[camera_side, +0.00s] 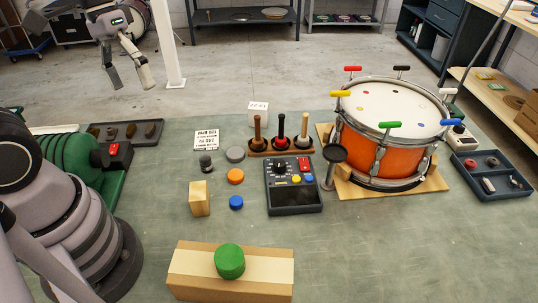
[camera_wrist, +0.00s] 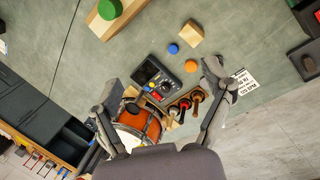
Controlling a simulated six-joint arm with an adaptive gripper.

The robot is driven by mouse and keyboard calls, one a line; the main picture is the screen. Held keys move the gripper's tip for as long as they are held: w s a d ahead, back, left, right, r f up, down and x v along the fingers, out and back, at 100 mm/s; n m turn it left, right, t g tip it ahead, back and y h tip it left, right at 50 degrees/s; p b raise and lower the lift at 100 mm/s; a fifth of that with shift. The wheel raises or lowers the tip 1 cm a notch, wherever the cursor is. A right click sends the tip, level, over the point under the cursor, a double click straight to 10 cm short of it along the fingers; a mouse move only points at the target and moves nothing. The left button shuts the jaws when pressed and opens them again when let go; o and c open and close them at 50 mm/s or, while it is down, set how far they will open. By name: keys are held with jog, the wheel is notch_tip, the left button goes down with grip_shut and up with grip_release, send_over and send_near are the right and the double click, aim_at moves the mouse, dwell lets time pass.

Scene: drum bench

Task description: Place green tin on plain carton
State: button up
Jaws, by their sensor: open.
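The green tin (camera_side: 229,260) sits upright on top of a long brown carton with a pale band along its top (camera_side: 189,262), at the front of the bench. The tin (camera_wrist: 110,9) and carton (camera_wrist: 102,26) also show at the top left of the wrist view, partly cut off by the frame edge. My gripper (camera_side: 130,82) is open and empty, raised high at the back left, well away from the tin. Its two spread fingers also show in the wrist view (camera_wrist: 162,76).
An orange drum (camera_side: 385,148) with key-like handles stands at the right. A dark control box (camera_side: 292,195), a wooden block (camera_side: 199,198), an orange disc (camera_side: 235,176) and a blue disc (camera_side: 236,202) lie mid-bench. A rack of handled tools (camera_side: 268,152) is behind. The front right is clear.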

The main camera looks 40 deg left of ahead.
jog(key=s+a+r+m+t+y, duration=0.2)
jog(key=s+a+r+t+y, duration=0.1)
jog(key=s+a+r+t, duration=0.1)
notch_tip(320, 180, up, 2)
jog(key=shift+s+a+r+t, duration=0.2)
jog(key=shift+a+t, duration=0.3)
jog(key=shift+t, duration=0.4)
